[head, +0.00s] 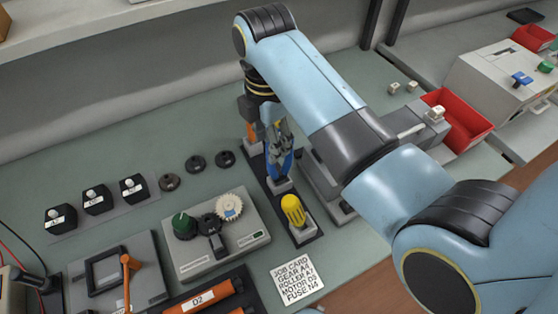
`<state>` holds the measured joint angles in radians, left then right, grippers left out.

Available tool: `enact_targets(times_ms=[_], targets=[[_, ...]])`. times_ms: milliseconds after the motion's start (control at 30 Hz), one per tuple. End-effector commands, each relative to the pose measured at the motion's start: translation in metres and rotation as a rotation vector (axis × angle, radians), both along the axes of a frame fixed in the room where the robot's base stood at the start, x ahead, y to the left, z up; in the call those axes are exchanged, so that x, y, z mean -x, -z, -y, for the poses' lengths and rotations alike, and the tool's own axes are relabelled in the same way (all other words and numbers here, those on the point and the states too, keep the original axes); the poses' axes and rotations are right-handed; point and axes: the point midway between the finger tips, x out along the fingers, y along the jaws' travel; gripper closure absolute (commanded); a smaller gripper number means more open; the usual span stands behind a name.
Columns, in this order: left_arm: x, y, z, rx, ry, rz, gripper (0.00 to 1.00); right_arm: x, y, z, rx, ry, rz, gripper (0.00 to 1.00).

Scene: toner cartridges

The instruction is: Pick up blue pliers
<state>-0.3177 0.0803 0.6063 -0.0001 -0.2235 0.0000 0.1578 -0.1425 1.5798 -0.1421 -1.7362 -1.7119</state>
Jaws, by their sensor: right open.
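The blue pliers (272,165) stand upright in a grey holder on a dark strip (304,238) near the middle of the table, in the head view. My right arm reaches over from the right, and my right gripper (280,135) points down at the top of the pliers. The gripper is open, with its fingers close around or in front of the pliers' upper part; I cannot tell whether they touch. The gripper partly hides the pliers. My left gripper is not in view.
A yellow-handled tool (293,210) stands in front of the pliers on the same strip, and an orange-handled tool (251,132) behind. A grey device with a green knob (184,224) is at left front. A red bin (462,122) is at right. Open table lies at back left.

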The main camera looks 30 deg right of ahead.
Motion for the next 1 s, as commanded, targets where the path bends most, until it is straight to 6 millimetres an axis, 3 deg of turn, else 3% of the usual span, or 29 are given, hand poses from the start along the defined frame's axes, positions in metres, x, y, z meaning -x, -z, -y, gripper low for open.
enact_targets(times_ms=[233,367,533,867,1000], targets=[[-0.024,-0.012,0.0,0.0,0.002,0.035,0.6,0.006,0.036,-0.001,0.002,0.001,-0.004,0.55],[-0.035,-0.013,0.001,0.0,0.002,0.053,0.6,0.006,0.042,-0.001,0.001,0.001,-0.002,0.55],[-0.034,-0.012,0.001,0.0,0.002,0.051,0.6,0.006,0.042,-0.001,0.001,0.001,-0.002,0.56],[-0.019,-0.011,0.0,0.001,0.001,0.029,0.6,0.006,0.041,-0.001,0.0,0.001,-0.002,1.0],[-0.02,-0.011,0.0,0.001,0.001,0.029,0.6,0.006,0.041,-0.001,0.0,0.001,-0.002,1.0]])
